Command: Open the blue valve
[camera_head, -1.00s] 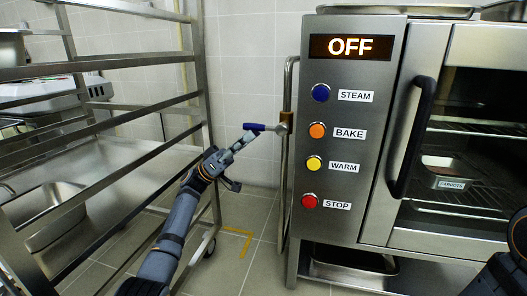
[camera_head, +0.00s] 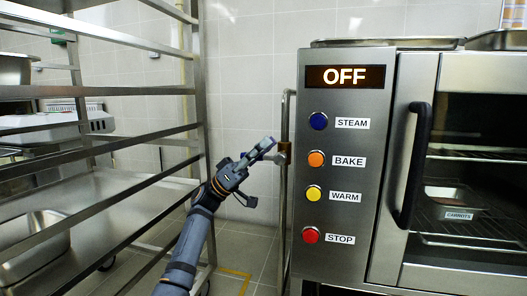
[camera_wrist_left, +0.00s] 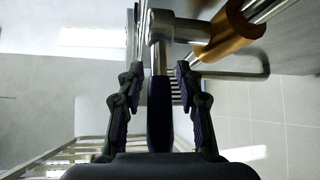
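The blue valve has a brass body (camera_head: 284,147) on the vertical metal pipe at the oven's left side. Its lever has a blue handle (camera_wrist_left: 160,125), which points back toward my left wrist in the wrist view. My left gripper (camera_head: 266,146) is at the lever. In the wrist view, the fingers of my left gripper (camera_wrist_left: 160,72) are on both sides of the lever, with small gaps showing, so they look open around it and not clamped. In the head view the fingers mostly hide the handle. My right gripper is out of view.
The steel oven (camera_head: 350,185) stands right of the pipe, with buttons and a display reading OFF. A steel rack (camera_head: 201,130) stands close on the left of my left arm. Tiled wall (camera_head: 245,70) lies behind.

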